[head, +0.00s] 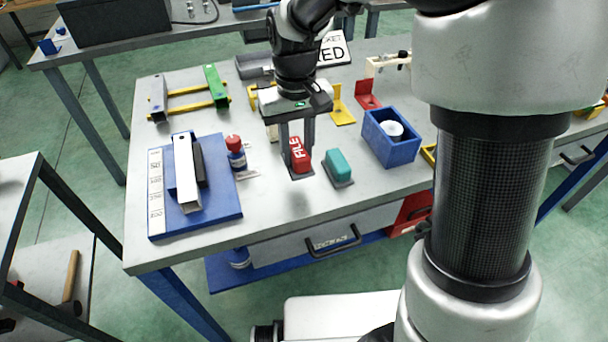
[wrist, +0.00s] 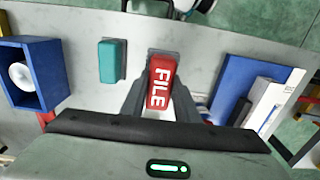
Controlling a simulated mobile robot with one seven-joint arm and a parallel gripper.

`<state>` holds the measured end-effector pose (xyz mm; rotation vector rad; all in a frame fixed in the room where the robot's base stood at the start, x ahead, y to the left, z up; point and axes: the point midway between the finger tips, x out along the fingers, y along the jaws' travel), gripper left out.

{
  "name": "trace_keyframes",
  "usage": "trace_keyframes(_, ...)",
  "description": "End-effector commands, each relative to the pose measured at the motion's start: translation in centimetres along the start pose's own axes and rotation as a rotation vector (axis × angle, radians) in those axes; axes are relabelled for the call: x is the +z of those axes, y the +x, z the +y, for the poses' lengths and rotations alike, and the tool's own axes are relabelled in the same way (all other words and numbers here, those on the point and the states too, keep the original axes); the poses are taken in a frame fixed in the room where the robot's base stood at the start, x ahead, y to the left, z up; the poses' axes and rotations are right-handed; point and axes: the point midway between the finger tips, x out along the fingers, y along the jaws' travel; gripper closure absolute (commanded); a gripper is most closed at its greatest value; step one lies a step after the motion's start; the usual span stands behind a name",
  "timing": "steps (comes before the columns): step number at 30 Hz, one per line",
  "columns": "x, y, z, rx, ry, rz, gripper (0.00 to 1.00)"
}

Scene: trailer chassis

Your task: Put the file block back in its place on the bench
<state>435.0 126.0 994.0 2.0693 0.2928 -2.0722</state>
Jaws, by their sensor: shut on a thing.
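The file block (head: 300,157) is a red block with white FILE lettering. My gripper (head: 299,172) is shut on it, pointing down at the bench (head: 270,210). In the head view a dark patch lies on the bench under the block; I cannot tell whether the block touches it. In the wrist view the file block (wrist: 161,84) sits between my two fingers (wrist: 160,100), slightly tilted in the picture. The gripper hides part of the bench behind it.
A teal block (head: 338,166) stands just right of the file block. A blue bin (head: 405,151) is further right. A red-capped bottle (head: 235,155) is to the left, beside a blue board (head: 220,207) with a metal channel. The bench front is clear.

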Motion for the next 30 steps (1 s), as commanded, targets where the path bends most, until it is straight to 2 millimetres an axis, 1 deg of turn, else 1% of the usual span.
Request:
trace_keyframes(1, 0.1, 1.2, 0.0, 0.000, 0.000, -0.004, 0.93)
trace_keyframes(3, 0.0, 2.1, 0.0, 0.000, 0.001, -0.002, 0.93)
trace_keyframes(8, 0.0, 3.2, 0.0, 0.000, 0.001, -0.001, 0.93)
trace_keyframes(15, 0.0, 6.3, 0.0, 0.000, 0.001, -0.002, 0.93)
trace_keyframes(23, 0.0, 6.5, 0.0, 0.000, 0.001, 0.001, 0.93)
trace_keyframes(27, 0.0, 7.0, 0.0, 0.000, 0.001, 0.001, 0.93)
trace_keyframes(28, 0.0, 6.8, 0.0, 0.000, 0.001, 0.001, 0.67)
trace_keyframes(30, 0.0, 6.8, 0.0, 0.000, 0.001, 0.001, 0.55)
